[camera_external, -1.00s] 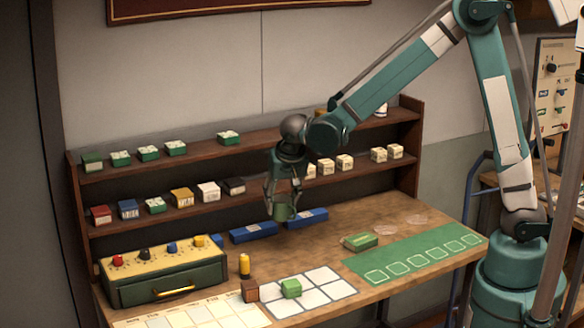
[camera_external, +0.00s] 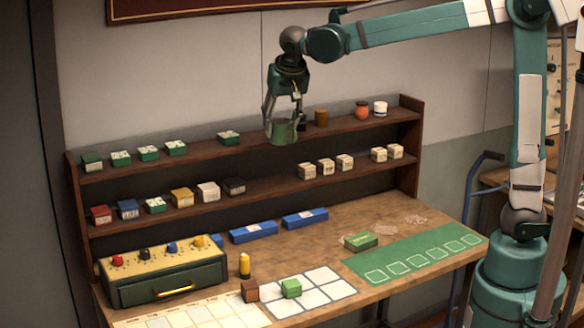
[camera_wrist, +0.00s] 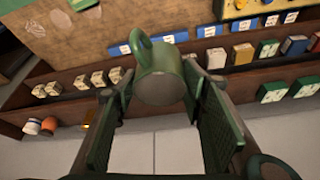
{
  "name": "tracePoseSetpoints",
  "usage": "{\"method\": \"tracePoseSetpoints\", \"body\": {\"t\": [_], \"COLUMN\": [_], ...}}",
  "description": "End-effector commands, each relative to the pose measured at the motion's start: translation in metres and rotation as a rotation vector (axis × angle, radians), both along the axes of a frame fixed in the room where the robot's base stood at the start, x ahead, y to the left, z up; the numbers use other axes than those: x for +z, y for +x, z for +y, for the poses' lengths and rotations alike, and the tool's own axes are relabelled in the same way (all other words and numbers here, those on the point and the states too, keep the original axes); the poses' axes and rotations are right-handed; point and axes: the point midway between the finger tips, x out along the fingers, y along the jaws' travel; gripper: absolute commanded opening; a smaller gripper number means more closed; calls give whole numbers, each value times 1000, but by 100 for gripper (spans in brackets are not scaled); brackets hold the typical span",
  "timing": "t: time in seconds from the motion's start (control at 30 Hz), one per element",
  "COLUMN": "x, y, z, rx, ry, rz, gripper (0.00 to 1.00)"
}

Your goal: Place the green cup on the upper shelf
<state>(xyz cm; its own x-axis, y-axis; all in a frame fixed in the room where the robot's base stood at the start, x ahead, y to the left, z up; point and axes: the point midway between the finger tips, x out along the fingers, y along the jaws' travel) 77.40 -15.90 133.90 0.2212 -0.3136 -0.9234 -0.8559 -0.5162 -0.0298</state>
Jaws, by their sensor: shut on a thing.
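The green cup (camera_external: 282,132) is held between the fingers of my gripper (camera_external: 283,112), in front of the upper shelf (camera_external: 255,136) at about its height. I cannot tell whether the cup touches the shelf board. In the wrist view the cup (camera_wrist: 159,78) shows its round base and its handle, with the fingers of my gripper (camera_wrist: 160,100) on either side. On the upper shelf, green boxes (camera_external: 148,153) stand to the left of the cup. A brown cup (camera_external: 321,117), an orange jar (camera_external: 362,110) and a white jar (camera_external: 380,108) stand to its right.
The lower shelf holds coloured boxes (camera_external: 182,197) at left and cream blocks (camera_external: 325,166) at right. The bench below carries a drawer unit (camera_external: 163,272), blue boxes (camera_external: 254,232), a green box (camera_external: 361,241) and a green mat (camera_external: 420,262). The upper shelf has free room around the cup.

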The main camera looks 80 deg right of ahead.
Motion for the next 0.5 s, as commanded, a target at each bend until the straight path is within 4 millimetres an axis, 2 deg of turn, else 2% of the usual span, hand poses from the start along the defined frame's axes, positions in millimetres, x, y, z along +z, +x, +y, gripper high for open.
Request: {"method": "tracePoseSetpoints", "body": {"t": [0.03, 0.2, 0.5], "x": [14, 54, 101], "y": [0, 0, 0], "z": [0, 0, 0], "rx": [0, 0, 0], "ry": [0, 0, 0], "rz": [0, 0, 0], "gripper": [28, 28, 28]}}
